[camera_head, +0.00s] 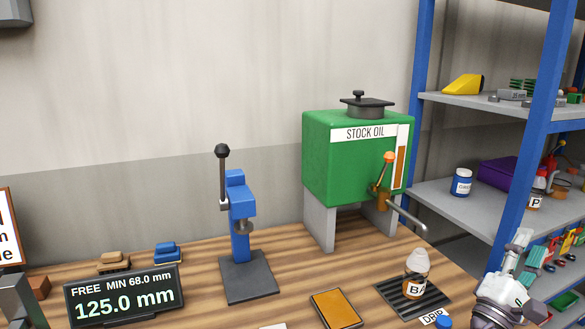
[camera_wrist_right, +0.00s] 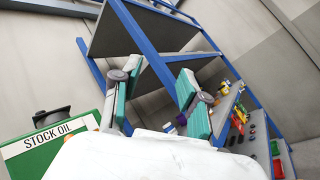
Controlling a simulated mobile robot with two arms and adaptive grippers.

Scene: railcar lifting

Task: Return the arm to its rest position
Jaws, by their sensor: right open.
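My right gripper (camera_head: 530,256) is at the lower right of the head view, over the right end of the workbench and in front of the shelf. Its teal-padded fingers are apart with nothing between them. In the right wrist view the open fingers (camera_wrist_right: 155,98) point toward the blue-framed shelf, with a clear gap between them. The white body of my wrist fills the bottom of that view. My left gripper does not show in either view.
A wooden workbench (camera_head: 195,285) holds a blue press (camera_head: 240,215), a green stock oil tank (camera_head: 345,160), a bottle (camera_head: 416,275) on a black drip grate (camera_head: 395,295), and a display (camera_head: 125,297). The blue-framed shelf (camera_head: 527,150) stands close behind my right gripper.

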